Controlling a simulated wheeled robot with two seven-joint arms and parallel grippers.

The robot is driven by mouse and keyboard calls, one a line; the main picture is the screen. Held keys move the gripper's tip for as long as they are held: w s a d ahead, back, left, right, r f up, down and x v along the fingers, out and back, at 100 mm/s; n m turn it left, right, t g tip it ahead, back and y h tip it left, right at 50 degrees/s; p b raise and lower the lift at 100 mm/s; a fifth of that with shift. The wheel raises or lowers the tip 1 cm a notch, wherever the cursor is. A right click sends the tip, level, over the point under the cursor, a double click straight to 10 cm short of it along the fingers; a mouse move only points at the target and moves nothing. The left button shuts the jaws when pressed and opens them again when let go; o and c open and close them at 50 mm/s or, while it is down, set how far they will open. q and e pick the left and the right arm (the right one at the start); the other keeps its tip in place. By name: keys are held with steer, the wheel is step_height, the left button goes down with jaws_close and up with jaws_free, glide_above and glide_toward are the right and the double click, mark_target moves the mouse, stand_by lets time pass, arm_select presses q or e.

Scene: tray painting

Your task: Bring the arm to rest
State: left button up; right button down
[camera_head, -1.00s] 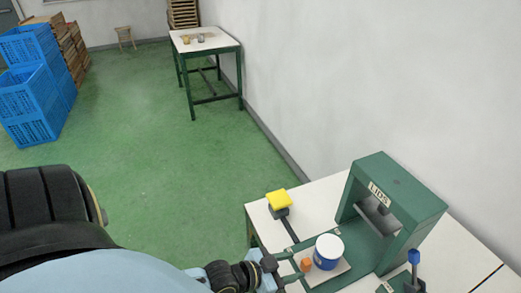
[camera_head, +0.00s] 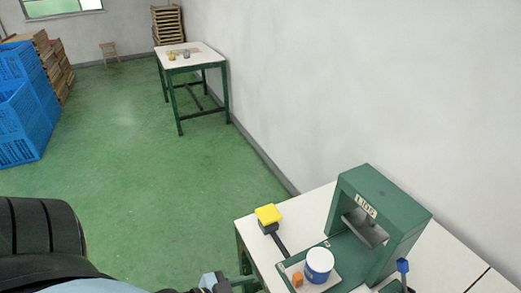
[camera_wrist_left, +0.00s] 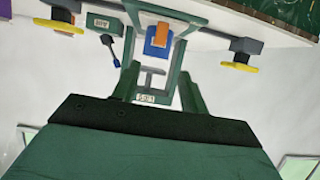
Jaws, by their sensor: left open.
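My left gripper (camera_head: 246,284) is at the bottom edge of the head view, left of the worktable's near corner. It is open and empty, apart from the can; part of it is cut off by the frame. A blue and white can (camera_head: 319,265) stands upright on a pale plate in front of the green press marked LIDS (camera_head: 385,215). A small orange block (camera_head: 297,279) is beside the can. The left wrist view shows the press (camera_wrist_left: 148,98) upside down, with the orange block (camera_wrist_left: 161,35) in front of the can. My right gripper is not in view.
A yellow pad (camera_head: 268,214) on a dark arm sits at the white worktable's left edge. A blue-topped lever (camera_head: 403,266) stands right of the can. Open green floor (camera_head: 150,180) lies left. A far table (camera_head: 190,58) and blue crates (camera_head: 20,120) stand further back.

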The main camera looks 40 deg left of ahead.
arm_select(q)
steer(key=s+a+f+n+g+y+b, duration=0.1)
steer(key=s+a+f+g+y, duration=0.2)
steer(key=f, duration=0.9)
steer(key=s+a+f+n+g+y+b, duration=0.1)
steer(key=s+a+f+g, duration=0.2)
steer(key=f, duration=0.9)
steer(key=s+d+f+g, duration=0.2)
steer(key=s+f, duration=0.5)
steer(key=s, duration=0.1)
steer(key=s+d+f+g+y+b, duration=0.1)
steer(key=s+d+f+g, duration=0.2)
steer(key=s+f, duration=0.4)
steer(key=shift+s+d, duration=0.35)
steer(key=shift+s, duration=0.75)
steer(key=shift+f, duration=0.1)
